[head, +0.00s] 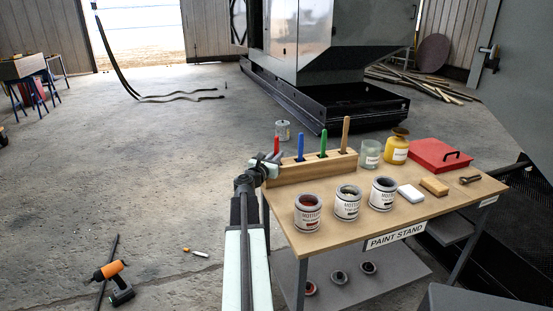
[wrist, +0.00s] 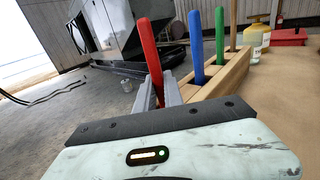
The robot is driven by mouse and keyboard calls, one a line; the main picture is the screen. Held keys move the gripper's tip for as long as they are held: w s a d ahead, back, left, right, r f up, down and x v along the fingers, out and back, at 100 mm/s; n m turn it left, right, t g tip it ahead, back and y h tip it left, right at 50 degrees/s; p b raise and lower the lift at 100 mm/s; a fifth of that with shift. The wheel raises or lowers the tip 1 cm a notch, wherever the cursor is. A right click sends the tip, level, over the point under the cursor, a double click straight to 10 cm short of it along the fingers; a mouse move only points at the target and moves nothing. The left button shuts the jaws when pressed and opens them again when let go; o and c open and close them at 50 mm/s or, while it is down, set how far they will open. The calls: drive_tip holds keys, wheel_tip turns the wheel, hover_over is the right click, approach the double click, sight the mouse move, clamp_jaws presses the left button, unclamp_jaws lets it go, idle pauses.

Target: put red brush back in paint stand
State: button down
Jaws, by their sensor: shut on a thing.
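The red brush (head: 277,145) stands nearly upright at the left end of the wooden brush holder (head: 312,167). My gripper (head: 272,165) is shut on it from the left. In the wrist view the red brush (wrist: 148,45) leans slightly left between my gripper's fingers (wrist: 160,94). Its lower end is hidden, so I cannot tell whether it sits in a hole. A blue brush (head: 300,147), a green brush (head: 323,144) and a tan brush (head: 345,133) stand in the holder. The holder is on the paint stand (head: 345,228).
Paint cans (head: 347,202) stand along the table front. An orange drill (head: 113,281) lies on the floor; the left floor is mostly clear.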

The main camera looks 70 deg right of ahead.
drive_tip(key=c, duration=1.5)
unclamp_jaws()
drive_tip(key=shift+o, duration=0.2)
drive_tip(key=shift+a+r, duration=0.15)
drive_tip(key=shift+a, duration=0.1)
drive_tip(key=w+a, duration=0.1)
drive_tip(key=a, duration=1)
drive_tip(key=shift+a, duration=0.25)
drive_tip(key=shift+w, duration=0.1)
